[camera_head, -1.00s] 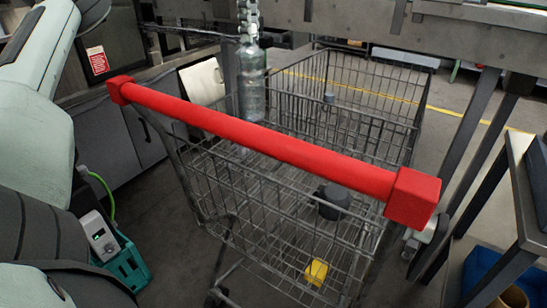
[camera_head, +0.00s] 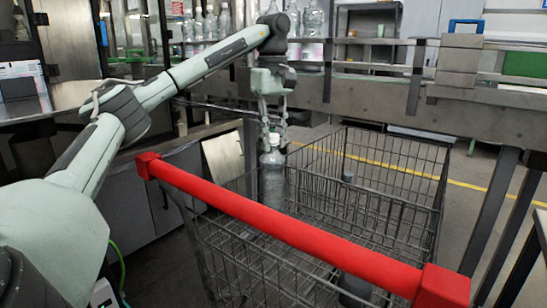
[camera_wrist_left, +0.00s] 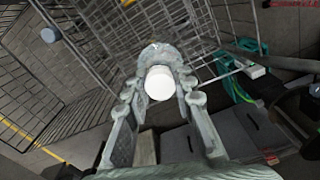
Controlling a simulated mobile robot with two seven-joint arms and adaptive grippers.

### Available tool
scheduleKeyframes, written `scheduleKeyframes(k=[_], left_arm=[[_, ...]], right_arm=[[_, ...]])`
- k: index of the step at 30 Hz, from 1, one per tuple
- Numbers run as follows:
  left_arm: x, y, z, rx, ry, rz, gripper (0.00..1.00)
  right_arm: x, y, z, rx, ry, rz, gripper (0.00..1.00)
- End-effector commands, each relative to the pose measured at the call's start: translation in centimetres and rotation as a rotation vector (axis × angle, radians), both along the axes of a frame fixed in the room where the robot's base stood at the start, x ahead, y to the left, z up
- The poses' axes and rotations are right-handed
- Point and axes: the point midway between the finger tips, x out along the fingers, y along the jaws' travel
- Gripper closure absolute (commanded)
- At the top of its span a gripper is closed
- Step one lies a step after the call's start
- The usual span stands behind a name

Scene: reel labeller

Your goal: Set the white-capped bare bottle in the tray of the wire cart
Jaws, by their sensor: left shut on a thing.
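The clear bottle with a white cap (camera_head: 272,180) hangs upright in my left gripper (camera_head: 273,137), whose fingers are around its neck. It is at the left part of the wire cart (camera_head: 400,200), behind the red handle. I cannot tell whether its base touches the cart's floor. In the left wrist view, the white cap (camera_wrist_left: 160,84) sits between the two fingers (camera_wrist_left: 160,98), with the cart's wires beyond. My right gripper is not in view.
The red handle bar (camera_head: 285,236) crosses in front of the basket. Several clear bottles (camera_head: 209,22) stand on the conveyor behind.

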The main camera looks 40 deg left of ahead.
Motion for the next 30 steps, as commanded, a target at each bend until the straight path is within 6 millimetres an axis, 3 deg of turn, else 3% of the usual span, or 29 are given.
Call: scheduleKeyframes(k=[10,21,22,26,30], left_arm=[[0.0,0.0,-3.8,-0.001,-0.003,0.001,1.0],[0.0,0.0,-4.3,-0.002,-0.003,0.001,1.0],[0.0,0.0,-4.4,0.0,-0.001,0.001,0.72],[0.0,0.0,-4.4,0.0,-0.002,0.001,0.56],[0.0,0.0,-4.4,0.0,-0.002,0.001,0.55]], right_arm=[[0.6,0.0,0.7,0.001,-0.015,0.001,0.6],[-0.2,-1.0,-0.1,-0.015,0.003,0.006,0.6],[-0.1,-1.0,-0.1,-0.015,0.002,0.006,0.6],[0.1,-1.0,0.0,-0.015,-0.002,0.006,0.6],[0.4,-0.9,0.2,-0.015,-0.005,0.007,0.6]])
